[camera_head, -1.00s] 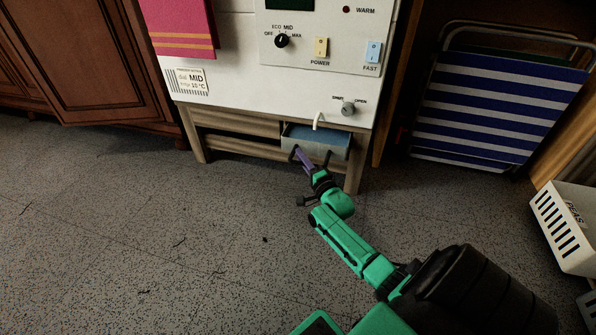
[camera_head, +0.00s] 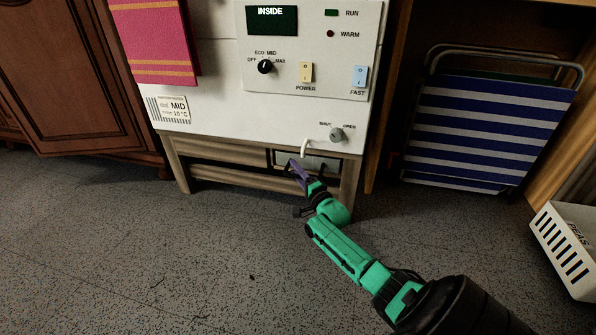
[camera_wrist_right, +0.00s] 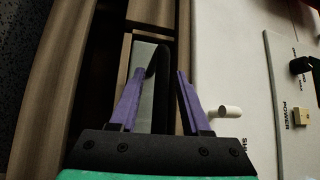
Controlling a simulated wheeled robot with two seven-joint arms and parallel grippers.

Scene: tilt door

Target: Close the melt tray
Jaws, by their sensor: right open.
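The melt tray (camera_head: 325,162) sits low in the wooden frame under the white unit, and its grey front looks about level with the frame. The right wrist view shows its pale grey face (camera_wrist_right: 143,60) with a dark curved handle-like bar (camera_wrist_right: 161,85). My right gripper (camera_head: 306,169) is at the tray's front with its purple fingers apart. In the right wrist view its fingers (camera_wrist_right: 160,73) stand either side of the dark bar; I cannot tell whether they touch it. The gripper hides part of the tray front. My left gripper is out of view.
A striped folding chair (camera_head: 480,130) stands at the right, and a white basket (camera_head: 565,248) at the far right. The floor in front is clear.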

